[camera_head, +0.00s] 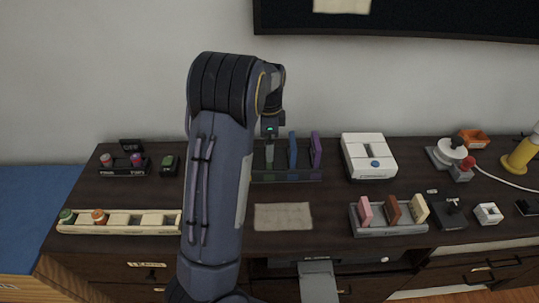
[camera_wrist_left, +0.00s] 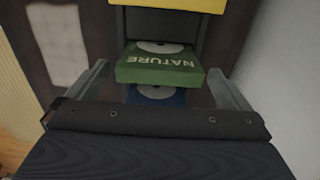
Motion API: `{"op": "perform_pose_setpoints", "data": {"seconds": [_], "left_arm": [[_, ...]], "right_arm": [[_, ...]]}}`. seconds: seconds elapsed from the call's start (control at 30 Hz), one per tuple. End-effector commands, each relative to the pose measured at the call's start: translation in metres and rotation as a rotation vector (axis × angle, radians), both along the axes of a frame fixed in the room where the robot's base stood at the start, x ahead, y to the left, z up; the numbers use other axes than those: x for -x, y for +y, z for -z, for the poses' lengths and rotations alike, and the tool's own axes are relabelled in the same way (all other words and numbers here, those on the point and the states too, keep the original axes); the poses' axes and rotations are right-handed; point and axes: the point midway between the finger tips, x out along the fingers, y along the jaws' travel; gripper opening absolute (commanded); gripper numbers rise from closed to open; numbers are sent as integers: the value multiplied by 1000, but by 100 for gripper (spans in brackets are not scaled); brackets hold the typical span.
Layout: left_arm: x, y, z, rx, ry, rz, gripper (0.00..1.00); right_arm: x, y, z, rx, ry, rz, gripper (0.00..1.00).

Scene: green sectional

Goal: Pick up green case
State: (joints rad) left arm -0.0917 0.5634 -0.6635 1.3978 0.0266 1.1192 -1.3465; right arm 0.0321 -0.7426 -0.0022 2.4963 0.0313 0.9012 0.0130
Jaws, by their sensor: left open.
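The green case (camera_wrist_left: 160,66), marked "NATURE", stands in a dark rack (camera_head: 288,176) on the dark wooden cabinet. My left gripper (camera_wrist_left: 159,70) is open, with one finger on either side of the green case and visible gaps between. In the head view my left gripper (camera_head: 269,152) is above the left part of the rack, and I cannot clearly make out the green case there. A blue case (camera_head: 292,150) and a purple case (camera_head: 315,149) stand to the right in the same rack. My right gripper is not in view.
A white box (camera_head: 368,157) stands right of the rack, and a beige mat (camera_head: 283,217) lies in front. A grey holder (camera_head: 390,229) with several coloured blocks is at front right. A cream tray (camera_head: 150,228) is at front left. The wall (camera_head: 120,70) rises behind.

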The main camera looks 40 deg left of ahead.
Motion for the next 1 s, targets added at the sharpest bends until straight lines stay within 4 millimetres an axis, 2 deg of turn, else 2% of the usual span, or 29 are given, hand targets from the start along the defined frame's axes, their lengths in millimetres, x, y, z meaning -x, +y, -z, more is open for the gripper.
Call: {"op": "perform_pose_setpoints", "data": {"seconds": [0.1,0.33,0.77,1.0], "left_arm": [[1,1,10,-1,2,-1,100],[1,1,11,0,0,-1,100],[1,0,11,0,0,-1,46],[0,1,9,0,-1,-1,46]], "right_arm": [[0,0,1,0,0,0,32],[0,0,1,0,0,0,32],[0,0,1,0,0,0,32],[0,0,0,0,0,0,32]]}}
